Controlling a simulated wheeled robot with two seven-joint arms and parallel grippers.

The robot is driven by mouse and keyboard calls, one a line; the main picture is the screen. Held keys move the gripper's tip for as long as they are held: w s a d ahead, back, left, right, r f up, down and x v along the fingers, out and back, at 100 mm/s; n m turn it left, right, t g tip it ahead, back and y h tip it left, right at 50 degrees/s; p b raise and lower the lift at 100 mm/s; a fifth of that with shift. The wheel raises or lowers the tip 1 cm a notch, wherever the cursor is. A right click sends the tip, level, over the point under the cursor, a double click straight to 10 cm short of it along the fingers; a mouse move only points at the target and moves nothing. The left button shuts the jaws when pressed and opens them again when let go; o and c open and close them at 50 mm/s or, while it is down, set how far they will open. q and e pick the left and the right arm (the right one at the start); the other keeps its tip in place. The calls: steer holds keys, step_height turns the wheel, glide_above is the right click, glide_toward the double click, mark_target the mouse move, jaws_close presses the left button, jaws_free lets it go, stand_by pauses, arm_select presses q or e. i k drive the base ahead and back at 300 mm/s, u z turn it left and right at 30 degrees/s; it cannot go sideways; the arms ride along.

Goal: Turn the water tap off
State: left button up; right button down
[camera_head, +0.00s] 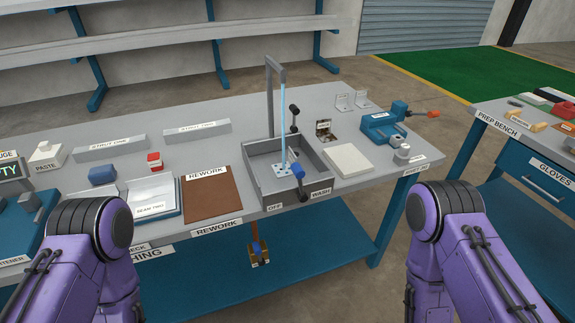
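The water tap (269,95) is a tall grey upright with a short arm at its top, standing at the back left of a grey open basin (262,190) on the bench. A blue water stream (284,125) falls from the arm into the basin. A pale plate with small marks (284,173) lies inside under the stream. A dark blue and black handle-like part (299,175) stands at the basin's front, near the OFF (274,208) and WASH (321,192) labels. Another black part (294,110) rises behind the basin. Neither gripper shows; only my purple arm links are visible.
A brown rework mat (211,196) lies left of the basin. A white block (347,160), a small metal box (325,131) and a blue vise-like tool (383,122) are to its right. An orange-brown fitting (258,252) hangs below the bench's front edge. The prep bench (500,112) stands far right.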

mark_target(296, 169)
steer(key=u, duration=0.35)
steer(key=k, duration=0.85)
steer(key=u, duration=0.6)
steer(key=k, duration=0.5)
steer(key=z, duration=0.45)
steer(key=i, duration=0.65)
steer(key=z, duration=0.6)
steer(key=i, duration=1.2)
steer(key=u, duration=0.6)
